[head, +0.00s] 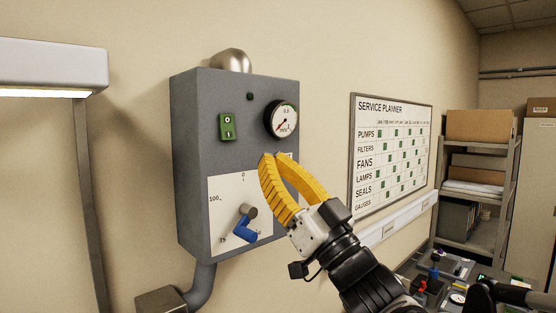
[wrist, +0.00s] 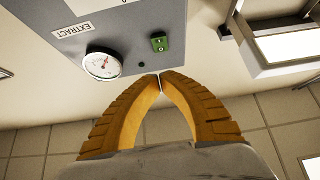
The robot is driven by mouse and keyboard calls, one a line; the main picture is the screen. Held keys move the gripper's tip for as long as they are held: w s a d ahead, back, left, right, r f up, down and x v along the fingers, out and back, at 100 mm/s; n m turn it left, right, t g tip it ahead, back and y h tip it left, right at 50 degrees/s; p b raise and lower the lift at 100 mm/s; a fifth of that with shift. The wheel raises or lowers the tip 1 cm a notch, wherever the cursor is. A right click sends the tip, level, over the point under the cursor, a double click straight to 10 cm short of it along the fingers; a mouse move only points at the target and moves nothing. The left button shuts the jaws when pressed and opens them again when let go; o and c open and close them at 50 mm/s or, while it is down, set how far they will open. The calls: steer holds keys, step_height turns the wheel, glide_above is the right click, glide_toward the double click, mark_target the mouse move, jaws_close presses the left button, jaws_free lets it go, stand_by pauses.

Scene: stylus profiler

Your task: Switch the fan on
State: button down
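A grey control box (head: 190,150) hangs on the wall. A green rocker switch (head: 227,127) with light O and I marks sits on its upper front, left of a round dial gauge (head: 283,119). Which side of the rocker is pressed I cannot tell. In the wrist view the switch (wrist: 158,42) shows upside down, beyond my fingertips. My gripper (head: 268,157) has yellow ribbed fingers, in front of the box and lower right of the switch.
A blue lever (head: 240,233) on a white scale plate sits low on the box. A small dark round part (head: 250,96) sits above the switch. A lamp (head: 50,68) is at left; a planner board (head: 392,150) and shelving (head: 480,180) are at right.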

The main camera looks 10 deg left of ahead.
mark_target(231, 125)
steer(key=w+a+r, duration=0.1)
steer(key=w+a, duration=0.1)
steer(key=w+a+r+p, duration=0.1)
steer(key=w+a, duration=0.1)
steer(key=w+a+r+p, duration=0.1)
steer(key=w+a+r, duration=0.1)
steer(key=a, duration=0.1)
steer(key=shift+w+a, duration=0.25)
